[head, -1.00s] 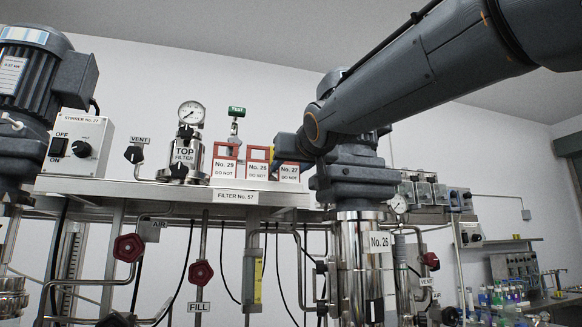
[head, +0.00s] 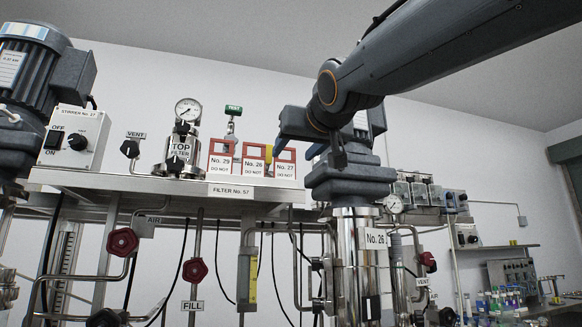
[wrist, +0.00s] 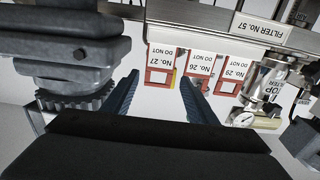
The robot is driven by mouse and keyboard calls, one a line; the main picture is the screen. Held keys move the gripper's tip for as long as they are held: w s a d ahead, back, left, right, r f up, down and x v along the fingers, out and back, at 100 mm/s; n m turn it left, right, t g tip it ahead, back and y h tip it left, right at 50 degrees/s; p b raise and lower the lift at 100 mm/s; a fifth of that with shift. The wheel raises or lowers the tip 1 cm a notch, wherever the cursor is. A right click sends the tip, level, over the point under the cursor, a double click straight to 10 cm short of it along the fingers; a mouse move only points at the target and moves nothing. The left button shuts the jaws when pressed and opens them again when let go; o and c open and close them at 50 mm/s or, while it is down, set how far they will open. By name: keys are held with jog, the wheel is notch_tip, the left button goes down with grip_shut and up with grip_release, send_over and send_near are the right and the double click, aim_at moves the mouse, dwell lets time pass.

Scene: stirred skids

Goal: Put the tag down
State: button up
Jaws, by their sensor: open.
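Three red-framed white tags stand in a row on the filter shelf (head: 140,187): No. 29 (head: 220,161), the middle one, reading No. 26 in the wrist view (wrist: 199,66), and No. 27 (head: 285,168). In the wrist view they appear upside down, with No. 27 (wrist: 160,56) on the left, lying between my fingertips in the picture. My gripper (head: 281,140) is open and empty, above and near the No. 27 tag. The open fingers also show in the wrist view (wrist: 160,78). The fingers look apart from the tag.
A stirrer box (head: 75,137) is farther left. A steel column with a motor (head: 350,185) stands close right of the tags. Pipes and valves hang below the shelf.

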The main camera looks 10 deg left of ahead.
jog(key=shift+b+v, duration=0.45)
jog(key=shift+v, duration=1.5)
